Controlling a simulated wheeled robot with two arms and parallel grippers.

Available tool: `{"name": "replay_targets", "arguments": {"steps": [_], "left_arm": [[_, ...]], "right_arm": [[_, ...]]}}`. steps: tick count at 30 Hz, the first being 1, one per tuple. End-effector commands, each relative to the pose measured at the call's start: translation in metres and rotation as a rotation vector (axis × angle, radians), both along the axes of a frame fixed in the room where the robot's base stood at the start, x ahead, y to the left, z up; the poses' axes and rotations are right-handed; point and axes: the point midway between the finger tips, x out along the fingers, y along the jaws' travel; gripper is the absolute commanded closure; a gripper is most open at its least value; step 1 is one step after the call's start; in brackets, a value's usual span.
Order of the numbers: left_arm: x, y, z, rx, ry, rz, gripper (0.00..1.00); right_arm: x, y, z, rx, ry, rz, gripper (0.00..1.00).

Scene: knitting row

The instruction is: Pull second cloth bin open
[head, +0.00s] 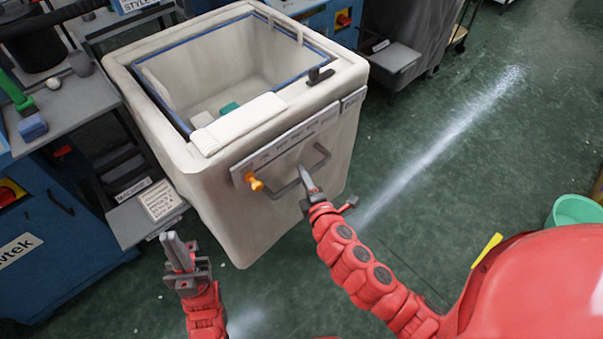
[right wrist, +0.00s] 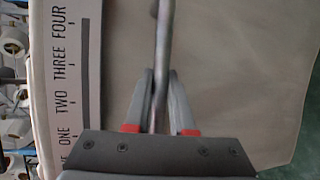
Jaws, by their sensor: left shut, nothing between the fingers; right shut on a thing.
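The cloth bin (head: 342,135) is a large cream box with a padded rim and an open top, standing in the upper middle of the head view. A grey bar handle (head: 284,189) sits on its front, below a label strip; the handle also shows in the right wrist view (right wrist: 163,50). My right gripper (head: 307,176) is shut on the handle, one finger on each side of the bar in the right wrist view (right wrist: 160,100). My left gripper (head: 175,248) is shut and empty, left of and apart from the bin front.
Inside the bin lie a white block and a teal item (head: 229,108). Blue machines and grey shelves (head: 65,105) crowd the left. A green tub (head: 575,211) stands at the right.

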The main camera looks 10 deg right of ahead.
Motion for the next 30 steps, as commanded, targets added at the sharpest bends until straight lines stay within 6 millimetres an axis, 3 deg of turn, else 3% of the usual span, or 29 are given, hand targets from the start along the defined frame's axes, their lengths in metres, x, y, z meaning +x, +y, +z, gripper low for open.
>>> {"name": "replay_targets", "arguments": {"steps": [5,6,11,23,30], "left_arm": [[0.000,0.000,0.000,0.000,0.000,0.000,1.00],[0.000,0.000,0.000,0.000,0.000,0.000,1.00],[0.000,0.000,0.000,0.000,0.000,0.000,1.00],[0.000,0.000,-0.001,0.000,0.000,0.000,1.00],[0.000,0.000,-0.004,0.000,0.000,0.000,1.00]], "right_arm": [[0.000,-0.001,-0.002,0.000,0.004,-0.003,1.00],[0.000,-0.001,-0.002,0.000,0.004,-0.003,0.74],[0.000,-0.001,-0.001,-0.001,0.003,-0.002,0.48],[-0.008,-0.002,0.001,0.000,0.001,-0.002,0.48],[-0.055,-0.008,0.009,0.000,0.003,-0.003,0.48]]}}
